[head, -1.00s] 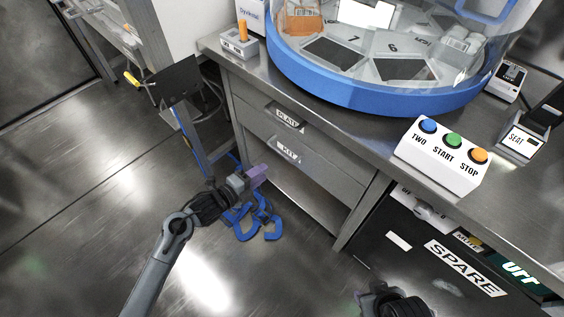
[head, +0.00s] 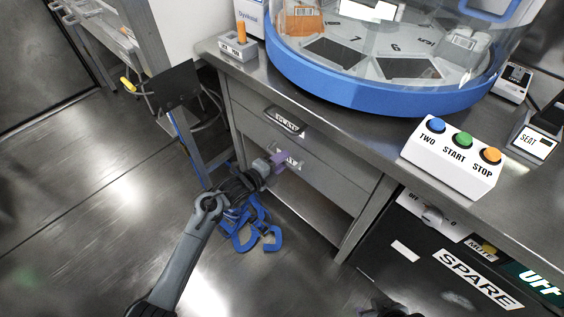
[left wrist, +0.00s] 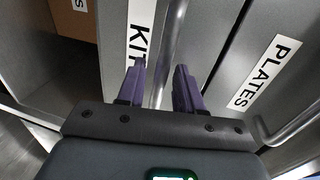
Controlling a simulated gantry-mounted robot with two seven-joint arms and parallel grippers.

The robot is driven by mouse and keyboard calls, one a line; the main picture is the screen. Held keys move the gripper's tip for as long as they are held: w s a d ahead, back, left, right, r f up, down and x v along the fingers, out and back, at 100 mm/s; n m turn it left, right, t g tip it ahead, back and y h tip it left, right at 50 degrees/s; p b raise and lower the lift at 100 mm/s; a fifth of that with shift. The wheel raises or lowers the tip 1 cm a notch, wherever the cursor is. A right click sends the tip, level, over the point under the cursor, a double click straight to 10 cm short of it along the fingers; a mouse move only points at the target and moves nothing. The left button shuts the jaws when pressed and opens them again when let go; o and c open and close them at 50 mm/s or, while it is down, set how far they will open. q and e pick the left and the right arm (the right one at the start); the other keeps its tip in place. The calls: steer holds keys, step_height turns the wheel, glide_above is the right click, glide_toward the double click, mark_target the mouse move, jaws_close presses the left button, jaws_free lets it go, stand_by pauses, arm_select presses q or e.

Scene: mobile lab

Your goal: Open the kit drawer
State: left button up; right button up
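The kit drawer (head: 330,188) is the lower drawer of the metal bench and looks closed. Its white KIT label (left wrist: 140,38) and bar handle (left wrist: 172,35) show in the left wrist view. My left gripper (head: 280,159) is at the drawer's front in the head view and partly covers the label. In the left wrist view my left gripper (left wrist: 160,88) is open, with its purple fingers apart and the handle bar running between them. Whether the fingers touch the bar I cannot tell. Only a dark bit of my right gripper (head: 388,306) shows at the bottom edge of the head view.
The PLATES drawer (head: 283,122) sits just above, closed; its label (left wrist: 264,72) shows in the wrist view. A blue-rimmed carousel (head: 350,92) and a button box (head: 452,160) stand on the bench. Blue straps (head: 250,228) hang near my left arm. A SPARE-labelled black unit (head: 430,255) is at right.

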arm_select(q)
steer(key=shift+w+d, duration=0.15)
steer(key=shift+d, duration=0.05)
steer(key=shift+c, duration=0.4)
jaws_close()
steer(key=shift+a, duration=0.1)
